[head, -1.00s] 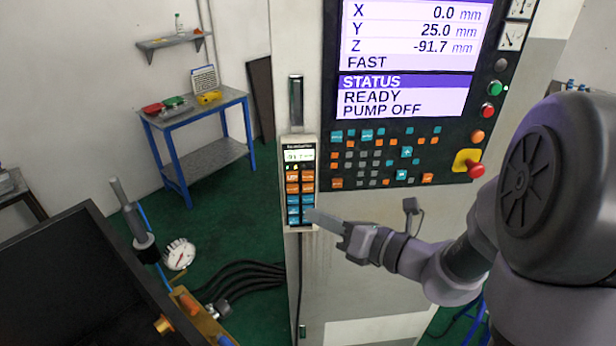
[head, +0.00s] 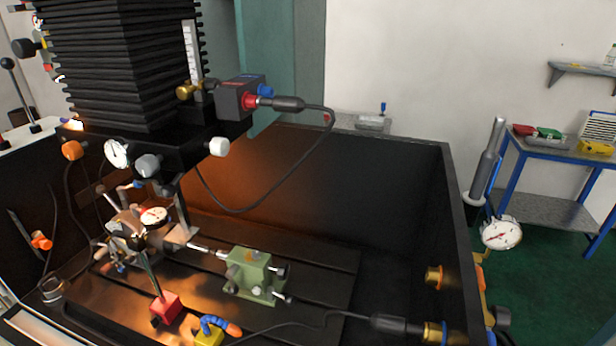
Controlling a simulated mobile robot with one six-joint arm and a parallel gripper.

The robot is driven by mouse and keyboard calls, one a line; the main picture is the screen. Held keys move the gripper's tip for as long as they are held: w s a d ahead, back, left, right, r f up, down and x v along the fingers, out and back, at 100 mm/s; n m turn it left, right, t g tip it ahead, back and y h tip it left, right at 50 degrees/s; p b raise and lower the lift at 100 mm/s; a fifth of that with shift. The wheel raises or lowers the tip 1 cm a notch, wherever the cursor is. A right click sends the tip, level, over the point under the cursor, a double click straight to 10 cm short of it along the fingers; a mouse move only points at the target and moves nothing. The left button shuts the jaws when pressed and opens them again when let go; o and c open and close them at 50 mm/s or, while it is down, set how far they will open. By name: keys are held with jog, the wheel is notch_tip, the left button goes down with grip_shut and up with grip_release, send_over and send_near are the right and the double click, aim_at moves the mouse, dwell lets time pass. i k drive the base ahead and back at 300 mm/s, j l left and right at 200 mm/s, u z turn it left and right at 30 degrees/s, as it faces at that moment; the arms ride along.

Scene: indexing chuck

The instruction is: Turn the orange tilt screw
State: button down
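The head view now looks into the machine's dark work tray. The indexing chuck assembly (head: 128,232) sits on the slotted table at the left, with a dial gauge (head: 153,216) in front of it. I cannot pick out the tilt screw for certain. An orange knob (head: 72,150) is on the left of the machine head above the chuck. A small orange piece (head: 41,240) is at the tray's left wall. My gripper is not in view.
A green tailstock (head: 254,274) stands right of the chuck. A red block (head: 165,307) and a yellow block (head: 209,334) with a blue and orange hose are in front. The tray's right wall (head: 452,210) and a black cable (head: 297,332) border the space.

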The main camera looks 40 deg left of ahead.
aim_at(72, 151)
jog(key=j+u, duration=0.1)
jog(key=u, duration=2.1)
jog(key=l, duration=0.1)
